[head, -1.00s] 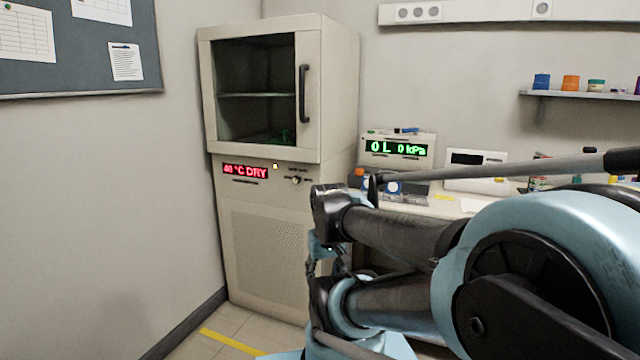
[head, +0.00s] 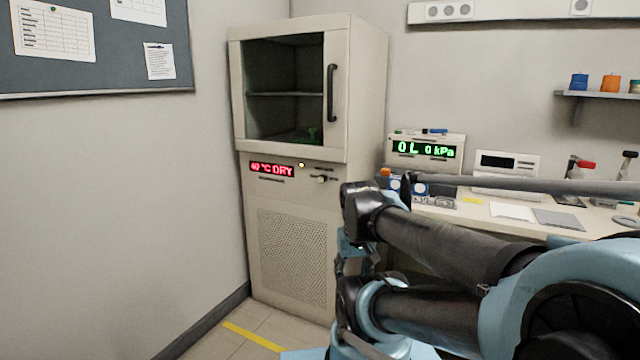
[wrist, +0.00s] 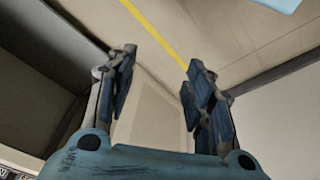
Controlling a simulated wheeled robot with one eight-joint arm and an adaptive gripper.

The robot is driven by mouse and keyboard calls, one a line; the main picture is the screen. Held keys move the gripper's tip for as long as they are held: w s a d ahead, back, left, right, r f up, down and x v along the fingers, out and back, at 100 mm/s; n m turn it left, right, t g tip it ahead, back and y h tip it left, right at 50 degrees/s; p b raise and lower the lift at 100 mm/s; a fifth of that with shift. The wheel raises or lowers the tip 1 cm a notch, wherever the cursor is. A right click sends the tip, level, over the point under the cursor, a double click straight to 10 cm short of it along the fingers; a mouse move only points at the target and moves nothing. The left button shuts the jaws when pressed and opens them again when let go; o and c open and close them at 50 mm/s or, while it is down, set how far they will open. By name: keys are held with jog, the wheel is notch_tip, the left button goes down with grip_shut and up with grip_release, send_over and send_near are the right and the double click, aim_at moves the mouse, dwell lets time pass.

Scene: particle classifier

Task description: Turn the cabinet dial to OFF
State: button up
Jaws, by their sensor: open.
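The cabinet (head: 366,110) is a tall beige unit against the wall, left of the bench in the head view. Its upper part has a glass door with a dark handle. The dial (head: 319,179) is a small knob on the panel below the door, right of a red display (head: 271,169) reading "40 °C DRY". The dial's markings are too small to read. In the wrist view my gripper (wrist: 157,88) is open and empty, with floor and a pale panel showing between and beyond the fingers. In the head view my arm stands in front of the cabinet's lower right side.
A bench (head: 480,214) to the right holds a unit with a green display (head: 424,150) reading "0 L 0 kPa", a white device (head: 506,164) and papers. A yellow line (head: 250,336) crosses the floor. The floor left of the cabinet meets the wall.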

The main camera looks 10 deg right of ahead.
jog(key=w+d+r+m+t+h, duration=0.1)
jog(key=w+d+r+h, duration=0.1)
jog(key=w, duration=0.4)
jog(key=w+d+r+m+h, duration=0.2)
jog(key=w+d, duration=0.1)
jog(key=w, duration=0.4)
jog(key=m+t+h, duration=0.4)
jog(key=t+h, duration=0.2)
jog(key=t, duration=0.5)
send_near(321, 180)
jog(key=x, duration=0.9)
jog(key=shift+w, duration=0.2)
jog(key=c, duration=1.1)
